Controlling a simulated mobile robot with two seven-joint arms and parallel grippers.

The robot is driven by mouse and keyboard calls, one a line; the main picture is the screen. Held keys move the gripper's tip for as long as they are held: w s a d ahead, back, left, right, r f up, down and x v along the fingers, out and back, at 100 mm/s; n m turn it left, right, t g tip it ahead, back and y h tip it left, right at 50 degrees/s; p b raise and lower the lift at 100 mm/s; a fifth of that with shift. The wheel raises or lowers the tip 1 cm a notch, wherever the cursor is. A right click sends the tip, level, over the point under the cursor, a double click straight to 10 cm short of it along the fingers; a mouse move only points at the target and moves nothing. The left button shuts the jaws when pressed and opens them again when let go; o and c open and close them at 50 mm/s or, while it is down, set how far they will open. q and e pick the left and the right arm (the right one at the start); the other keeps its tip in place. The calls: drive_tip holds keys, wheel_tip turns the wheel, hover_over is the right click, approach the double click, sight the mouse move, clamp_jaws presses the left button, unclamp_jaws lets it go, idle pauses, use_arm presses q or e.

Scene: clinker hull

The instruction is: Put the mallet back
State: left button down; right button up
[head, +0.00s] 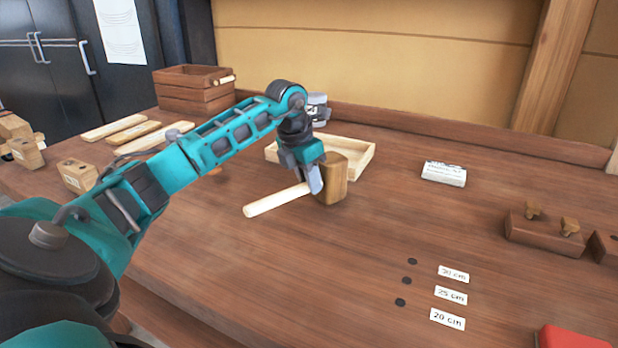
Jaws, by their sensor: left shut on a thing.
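The mallet has a brown wooden head (333,180) and a pale round handle (272,201) that points to the lower left. My left gripper (314,180) is shut on the mallet, at the handle close to the head. The mallet is at the middle of the bench, in front of a shallow pale wooden tray (362,160). I cannot tell whether the mallet touches the bench top. The gripper and the mallet head hide part of the tray. My right gripper is not in view.
A brown crate (190,98) stands at the back left, with pale strips (135,133) before it. Wooden blocks (80,176) lie at the left. A white packet (443,174), pegged wooden blocks (543,234) and length labels (450,295) are at the right. The front middle is clear.

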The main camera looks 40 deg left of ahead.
use_arm(q)
drive_tip(key=shift+f, duration=0.4)
idle(0.3)
drive_tip(key=c, duration=0.9)
unclamp_jaws()
drive_tip(key=shift+o, duration=0.2)
wheel_tip(320, 180, up, 7)
drive_tip(key=p, duration=0.5)
drive_tip(key=shift+r, duration=0.5)
